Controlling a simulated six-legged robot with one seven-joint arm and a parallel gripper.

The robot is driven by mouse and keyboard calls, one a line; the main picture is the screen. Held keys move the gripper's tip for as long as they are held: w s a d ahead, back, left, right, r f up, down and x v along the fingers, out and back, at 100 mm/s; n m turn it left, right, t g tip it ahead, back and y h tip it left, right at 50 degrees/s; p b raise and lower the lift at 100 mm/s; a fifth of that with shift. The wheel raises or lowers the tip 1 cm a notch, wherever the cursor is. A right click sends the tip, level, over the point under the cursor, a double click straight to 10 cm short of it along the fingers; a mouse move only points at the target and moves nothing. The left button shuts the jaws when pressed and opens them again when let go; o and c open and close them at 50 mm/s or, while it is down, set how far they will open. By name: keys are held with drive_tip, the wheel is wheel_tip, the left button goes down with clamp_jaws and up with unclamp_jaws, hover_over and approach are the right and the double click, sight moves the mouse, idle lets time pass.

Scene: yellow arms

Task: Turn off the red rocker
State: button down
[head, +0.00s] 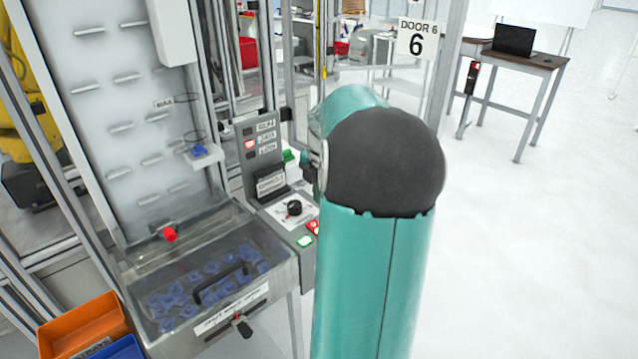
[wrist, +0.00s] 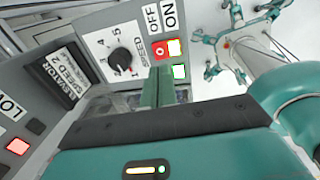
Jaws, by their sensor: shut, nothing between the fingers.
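The red rocker (wrist: 166,49) is on the grey control panel, beside the OFF and ON labels in the wrist view. Its half marked 0 looks darker, and the other half looks bright. In the head view the red rocker (head: 313,227) shows partly, at the edge of my arm. A lit green button (wrist: 180,72) sits just below it in the wrist view and also shows in the head view (head: 304,241). My gripper (wrist: 160,72) is shut and empty, its fingertips close to the rocker's lower edge. Whether they touch it cannot be told. My arm hides the gripper in the head view.
A black rotary knob (wrist: 122,60) with a number scale is left of the rocker. A grey indicator box (head: 262,150) rises behind the panel. A clear-lidded bin (head: 215,275) of blue parts stands left of it. Open floor (head: 530,250) lies to the right.

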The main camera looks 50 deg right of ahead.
sight(315, 224)
drive_tip(key=f, duration=0.5)
drive_tip(key=w+f, duration=0.1)
drive_tip(key=f, duration=0.2)
drive_tip(key=shift+w+f, duration=0.15)
drive_tip(key=shift+f, duration=0.05)
idle(0.3)
drive_tip(key=shift+s+a+r, duration=0.15)
drive_tip(key=shift+s+r, duration=0.05)
drive_tip(key=shift+s, duration=0.55)
drive_tip(key=shift+r, duration=0.15)
